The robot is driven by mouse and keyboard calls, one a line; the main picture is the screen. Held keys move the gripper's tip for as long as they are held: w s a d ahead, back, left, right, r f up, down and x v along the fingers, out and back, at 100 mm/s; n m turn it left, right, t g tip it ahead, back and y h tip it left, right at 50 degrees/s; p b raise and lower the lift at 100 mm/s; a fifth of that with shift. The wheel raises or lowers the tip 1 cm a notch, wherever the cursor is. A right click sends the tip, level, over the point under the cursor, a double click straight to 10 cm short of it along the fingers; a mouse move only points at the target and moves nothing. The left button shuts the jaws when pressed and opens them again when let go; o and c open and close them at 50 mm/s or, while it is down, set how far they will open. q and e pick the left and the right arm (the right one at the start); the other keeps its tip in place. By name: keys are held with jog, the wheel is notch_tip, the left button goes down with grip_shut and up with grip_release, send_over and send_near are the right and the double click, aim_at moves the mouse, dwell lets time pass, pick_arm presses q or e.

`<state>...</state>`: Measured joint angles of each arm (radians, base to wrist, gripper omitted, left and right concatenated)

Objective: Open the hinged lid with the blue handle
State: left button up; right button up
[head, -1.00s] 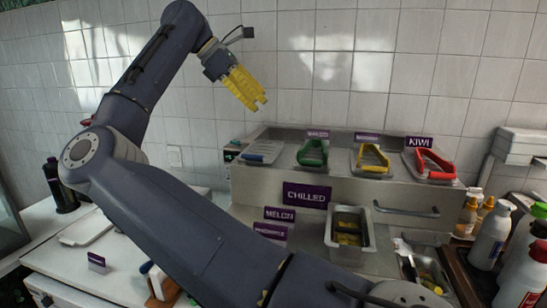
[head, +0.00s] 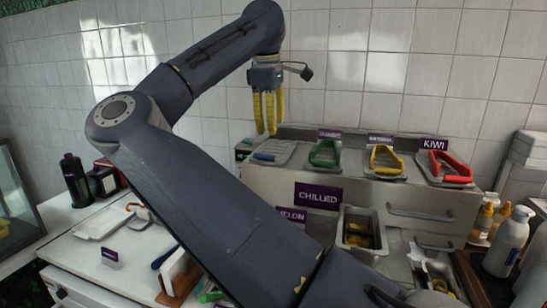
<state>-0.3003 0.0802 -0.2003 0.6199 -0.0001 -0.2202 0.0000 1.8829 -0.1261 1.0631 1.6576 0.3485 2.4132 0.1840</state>
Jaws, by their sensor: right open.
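The lid with the blue handle (head: 264,156) is a grey lid (head: 281,149) at the left end of the row on top of the steel counter unit. It lies flat and looks closed. My right gripper (head: 267,132) has yellow fingers that point down. It is open and empty, just above the left part of this lid, near the blue handle. I cannot tell whether the fingertips touch anything. My left gripper is out of view.
Lids with green (head: 325,153), yellow (head: 386,158) and red (head: 450,167) handles sit to the right, with purple signs behind. An open steel container (head: 361,233) stands below. Bottles (head: 508,243) stand at right. A tiled wall is behind.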

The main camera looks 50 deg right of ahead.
aim_at(273, 156)
jog(key=f, duration=0.3)
jog(key=d+f, duration=0.1)
jog(key=f, duration=0.3)
jog(key=d+f, duration=0.1)
jog(key=f, duration=0.2)
jog(key=shift+w+f, duration=0.15)
jog(key=shift+w, duration=0.2)
grip_shut()
dwell(0.3)
